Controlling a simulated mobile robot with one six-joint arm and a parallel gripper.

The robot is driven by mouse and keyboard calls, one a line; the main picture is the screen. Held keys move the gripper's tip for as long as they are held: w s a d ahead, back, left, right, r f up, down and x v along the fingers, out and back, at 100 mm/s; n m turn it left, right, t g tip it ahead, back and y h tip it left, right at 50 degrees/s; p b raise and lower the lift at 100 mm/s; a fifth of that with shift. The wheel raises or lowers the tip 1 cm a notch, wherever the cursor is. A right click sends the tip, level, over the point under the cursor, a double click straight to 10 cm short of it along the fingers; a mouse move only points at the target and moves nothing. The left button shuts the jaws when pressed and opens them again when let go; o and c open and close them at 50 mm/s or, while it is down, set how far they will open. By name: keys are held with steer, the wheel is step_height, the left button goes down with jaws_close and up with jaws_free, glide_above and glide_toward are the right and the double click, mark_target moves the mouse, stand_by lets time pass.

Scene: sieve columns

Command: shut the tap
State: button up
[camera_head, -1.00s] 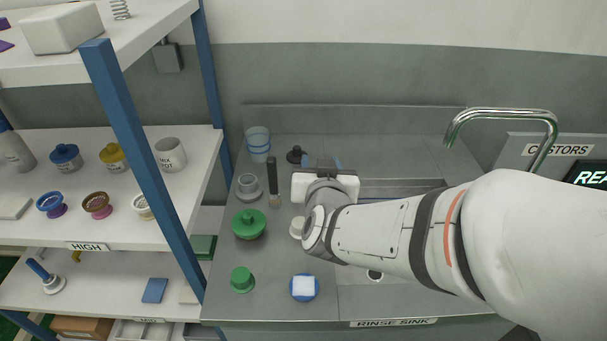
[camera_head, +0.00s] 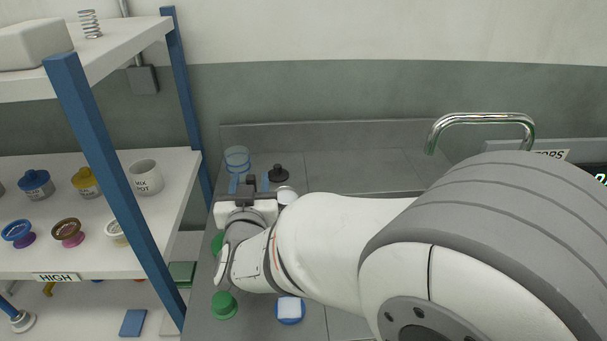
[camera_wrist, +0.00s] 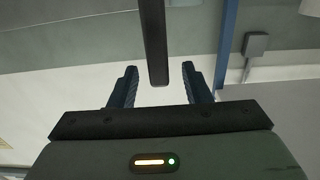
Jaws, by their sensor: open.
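The tap's chrome spout (camera_head: 482,118) arches at the back right of the sink counter in the head view. Its foot is hidden behind my arm, and I cannot make out a handle or any running water. My gripper (camera_head: 249,182) is open over the left part of the counter, well left of the spout. In the wrist view my gripper (camera_wrist: 158,78) has its two dark blue fingers apart. A dark upright bar (camera_wrist: 154,40), seemingly a brush handle, stands between them in that view, with gaps at both sides. The tap is not in the wrist view.
A black knobbed piece (camera_head: 278,173) and a clear blue-tinted cup (camera_head: 237,158) stand behind my gripper. A green piece (camera_head: 223,305) and a blue-and-white one (camera_head: 289,310) are in front. Shelves with a blue post (camera_head: 115,190) rise at left. My arm covers most of the sink.

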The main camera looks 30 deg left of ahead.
steer(key=shift+w+a, duration=0.4)
steer(key=shift+w, duration=0.1)
steer(key=shift+c, duration=0.4)
jaws_close()
